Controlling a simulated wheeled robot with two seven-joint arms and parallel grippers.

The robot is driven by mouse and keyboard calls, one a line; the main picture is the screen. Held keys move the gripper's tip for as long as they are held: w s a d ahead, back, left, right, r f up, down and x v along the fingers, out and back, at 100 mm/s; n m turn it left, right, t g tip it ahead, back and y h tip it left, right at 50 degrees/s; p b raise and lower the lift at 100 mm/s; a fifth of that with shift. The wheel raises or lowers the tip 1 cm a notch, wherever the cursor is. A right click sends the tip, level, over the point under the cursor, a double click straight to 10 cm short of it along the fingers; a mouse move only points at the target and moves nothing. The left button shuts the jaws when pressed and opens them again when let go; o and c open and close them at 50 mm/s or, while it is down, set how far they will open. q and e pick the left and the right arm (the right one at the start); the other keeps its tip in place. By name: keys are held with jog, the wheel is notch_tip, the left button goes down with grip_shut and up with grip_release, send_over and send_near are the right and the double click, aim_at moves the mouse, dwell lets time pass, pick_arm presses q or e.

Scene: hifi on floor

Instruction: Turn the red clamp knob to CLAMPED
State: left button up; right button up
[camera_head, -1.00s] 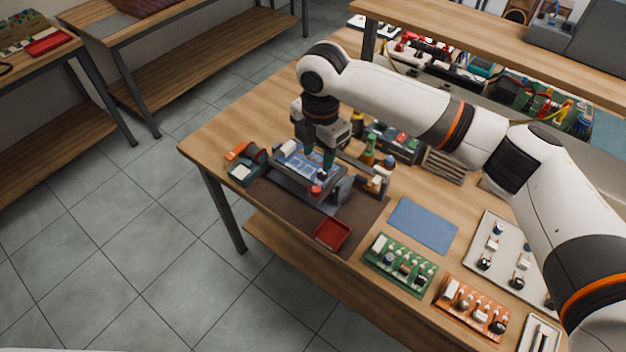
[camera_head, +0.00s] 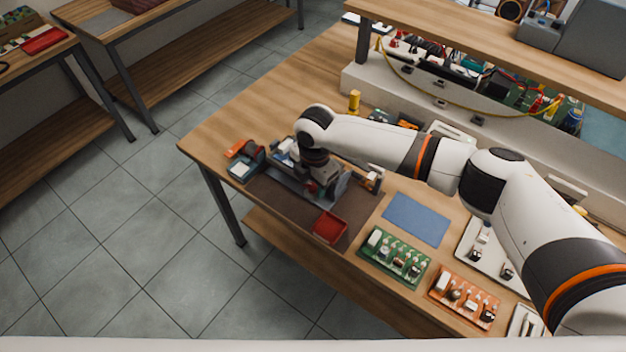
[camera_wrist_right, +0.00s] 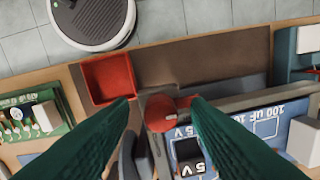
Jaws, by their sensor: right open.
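The red clamp knob (camera_wrist_right: 160,113) shows in the right wrist view, at the edge of the clamp fixture. My right gripper (camera_wrist_right: 162,104) is open, with one green finger on each side of the knob; I cannot tell whether either finger touches it. A blue circuit board (camera_wrist_right: 268,122) with white print lies in the fixture, partly behind a finger. In the head view, my right gripper (camera_head: 324,182) is low over the grey clamp fixture (camera_head: 290,187) and covers much of it. The knob's pointer and any CLAMPED marking cannot be made out. My left gripper is not in view.
A red tray (camera_head: 329,227) sits in front of the fixture on a brown mat (camera_head: 284,210). A blue mat (camera_head: 416,220), a green board (camera_head: 394,257) and an orange board (camera_head: 464,298) lie to the right. A teal-grey device (camera_head: 243,168) stands to the left.

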jog(key=shift+c, duration=0.5)
grip_shut()
jog(key=shift+r+m, duration=0.1)
jog(key=shift+m, duration=0.2)
jog(key=m+p, duration=0.2)
jog(key=shift+a+m, duration=0.1)
jog(key=shift+m, duration=0.3)
jog(key=m+p, duration=0.3)
jog(key=m, duration=0.2)
jog(key=shift+r, duration=0.1)
jog(key=m+p, duration=0.3)
jog(key=m, duration=0.2)
jog(key=shift+w+m, duration=0.15)
jog(key=shift+m, duration=0.25)
jog(key=shift+m+p, duration=0.85)
jog(key=shift+m, duration=0.95)
